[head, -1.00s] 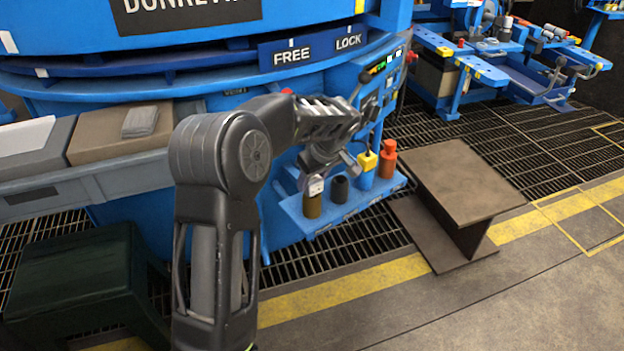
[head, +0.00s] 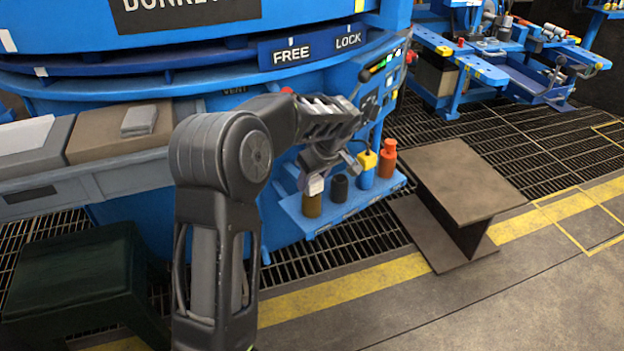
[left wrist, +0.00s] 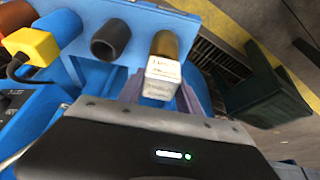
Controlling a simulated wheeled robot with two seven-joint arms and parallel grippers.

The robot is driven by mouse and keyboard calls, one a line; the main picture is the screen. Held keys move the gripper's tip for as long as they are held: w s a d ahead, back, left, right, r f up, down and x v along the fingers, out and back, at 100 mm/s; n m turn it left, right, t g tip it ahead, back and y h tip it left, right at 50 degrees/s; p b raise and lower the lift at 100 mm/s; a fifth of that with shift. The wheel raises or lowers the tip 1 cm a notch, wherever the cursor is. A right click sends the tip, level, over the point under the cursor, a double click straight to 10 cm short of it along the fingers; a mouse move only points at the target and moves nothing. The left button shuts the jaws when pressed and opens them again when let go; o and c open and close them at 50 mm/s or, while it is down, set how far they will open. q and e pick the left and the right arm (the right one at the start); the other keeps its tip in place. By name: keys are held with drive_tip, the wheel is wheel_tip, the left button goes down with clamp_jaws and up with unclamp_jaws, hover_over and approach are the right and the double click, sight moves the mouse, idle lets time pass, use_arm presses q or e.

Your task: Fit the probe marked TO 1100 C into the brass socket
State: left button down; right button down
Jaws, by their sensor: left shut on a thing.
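A white, block-shaped probe head (left wrist: 163,80) with small lettering, too blurred to read, sits between the fingers of my left gripper (left wrist: 160,94). The head view shows the same white head (head: 314,185) under my left gripper. My left gripper is shut on this probe. The brass socket (head: 312,205) stands at the near left end of a blue shelf, right below the white head, and also shows in the left wrist view (left wrist: 166,45). The white head lines up with the socket's mouth and hides part of it. I cannot tell how deep the probe's tip is. My right gripper is out of view.
Beside the brass socket stand a black socket (head: 339,189), a blue socket (head: 366,178) with a yellow plug (head: 368,160), and an orange-red piece (head: 387,158). A steel beam stand (head: 462,185) is to the right. A grey ledge (head: 120,177) is at left.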

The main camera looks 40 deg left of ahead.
use_arm(q)
drive_tip(key=shift+f+b, duration=0.5)
drive_tip(key=shift+f, duration=0.15)
drive_tip(key=c, duration=1.1)
unclamp_jaws()
drive_tip(key=shift+r, duration=0.1)
drive_tip(key=p+v, duration=0.5)
drive_tip(key=v, duration=0.6)
drive_tip(key=shift+s+p, duration=0.1)
drive_tip(key=shift+p, duration=0.2)
